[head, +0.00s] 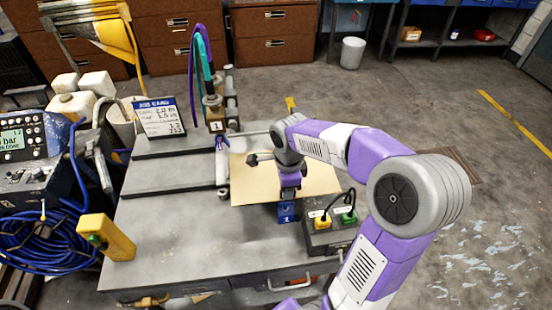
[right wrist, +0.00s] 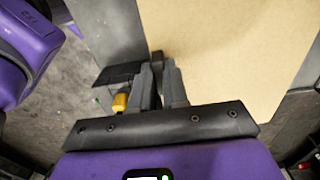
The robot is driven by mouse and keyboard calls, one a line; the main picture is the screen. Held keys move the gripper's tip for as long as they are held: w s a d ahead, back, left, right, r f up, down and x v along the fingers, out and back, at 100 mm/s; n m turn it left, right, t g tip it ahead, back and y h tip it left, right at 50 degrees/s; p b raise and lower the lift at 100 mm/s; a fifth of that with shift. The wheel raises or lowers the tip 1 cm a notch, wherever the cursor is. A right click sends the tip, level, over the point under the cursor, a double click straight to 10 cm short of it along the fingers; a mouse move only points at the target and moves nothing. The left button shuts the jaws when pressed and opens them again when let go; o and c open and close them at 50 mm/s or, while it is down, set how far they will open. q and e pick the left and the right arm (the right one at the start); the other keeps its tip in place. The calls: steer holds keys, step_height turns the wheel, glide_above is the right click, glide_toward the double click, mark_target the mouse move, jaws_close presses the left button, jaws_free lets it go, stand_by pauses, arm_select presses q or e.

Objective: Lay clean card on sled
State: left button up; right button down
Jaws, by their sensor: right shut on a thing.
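A plain tan card (head: 260,184) lies flat or nearly flat over the right part of the grey bench, and it also fills much of the right wrist view (right wrist: 225,50). My right gripper (head: 288,196) reaches it at its near edge. In the right wrist view the fingers (right wrist: 163,72) close at the card's edge, and I take them to be shut on it. The sled cannot be picked out for certain; grey flat plates (head: 165,173) lie left of the card, beside an upright rail. What is under the card is hidden. My left gripper is not in view.
A dark box with yellow and green plugs (head: 322,237) stands right of the near edge, beside a blue block marked 1 (head: 287,213). A yellow device (head: 105,237) sits at the bench's left edge. A small sign (head: 159,117) stands at the back. Floor at right is open.

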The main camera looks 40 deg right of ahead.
steer(key=w+d, duration=0.2)
steer(key=w, duration=0.2)
steer(key=w+d, duration=0.3)
steer(key=w, duration=0.2)
steer(key=w+d, duration=0.2)
steer(key=w, duration=0.2)
steer(key=shift+w+d, duration=0.25)
steer(key=shift+w, duration=0.15)
steer(key=shift+f+b, duration=0.35)
steer(key=shift+f, duration=0.4)
steer(key=shift+f+b, duration=0.95)
steer(key=shift+f, duration=1.85)
steer(key=shift+f, duration=0.2)
steer(key=c, duration=1.1)
jaws_free()
steer(key=shift+c, duration=0.2)
step_height(320, 180, up, 12)
steer(key=p, duration=0.4)
steer(key=shift+r, duration=0.25)
